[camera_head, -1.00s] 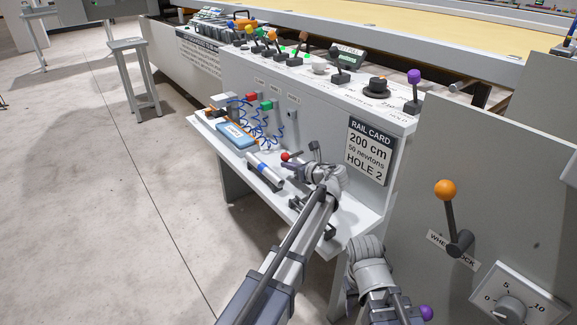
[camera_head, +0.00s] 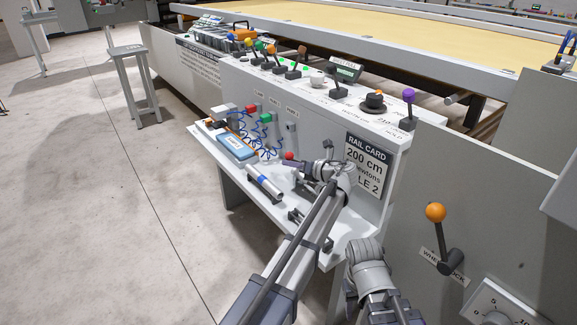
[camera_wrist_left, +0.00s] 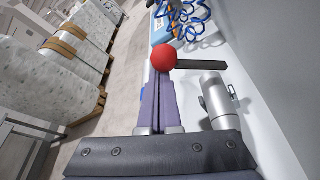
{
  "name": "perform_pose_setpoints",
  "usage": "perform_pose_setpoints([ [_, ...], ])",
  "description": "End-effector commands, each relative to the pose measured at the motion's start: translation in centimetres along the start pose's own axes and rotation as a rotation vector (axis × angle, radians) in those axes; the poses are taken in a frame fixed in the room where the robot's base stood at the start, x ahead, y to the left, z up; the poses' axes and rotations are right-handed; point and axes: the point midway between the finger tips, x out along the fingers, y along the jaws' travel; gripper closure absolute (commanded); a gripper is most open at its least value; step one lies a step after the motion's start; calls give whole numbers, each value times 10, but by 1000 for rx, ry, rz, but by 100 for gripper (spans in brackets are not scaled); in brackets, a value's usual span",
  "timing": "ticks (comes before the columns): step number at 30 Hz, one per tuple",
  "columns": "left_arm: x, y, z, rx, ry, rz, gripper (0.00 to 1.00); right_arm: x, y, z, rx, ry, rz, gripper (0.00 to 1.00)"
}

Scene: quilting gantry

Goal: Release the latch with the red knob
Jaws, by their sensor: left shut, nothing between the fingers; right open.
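The red knob (camera_head: 289,155) is a small ball in front of the grey panel, above the white shelf. In the left wrist view the red knob (camera_wrist_left: 163,54) sits on a dark flat lever (camera_wrist_left: 203,65) that runs to the right. My left gripper (camera_head: 301,164) is shut and empty, its fingers pointing left at the knob. In the left wrist view its closed fingertips (camera_wrist_left: 161,75) end right by the knob's underside; I cannot tell whether they touch. The latch body is hidden behind my gripper. My right arm shows at the lower right, but its fingers are hidden.
A blue box (camera_head: 238,147) and coiled blue cords are further left. An orange-knobbed lever (camera_head: 436,213) stands at right.

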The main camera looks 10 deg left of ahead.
Motion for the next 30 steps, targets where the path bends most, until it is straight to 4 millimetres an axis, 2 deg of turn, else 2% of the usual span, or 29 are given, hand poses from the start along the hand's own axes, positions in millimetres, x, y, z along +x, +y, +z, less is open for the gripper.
perform_pose_setpoints([
  [10,-5,-2,14,-2,0,-1,100,-12,1,1,0,0,-2,50],
  [30,-5,-2,16,-3,0,-1,100,-13,1,1,0,0,-3,50],
])
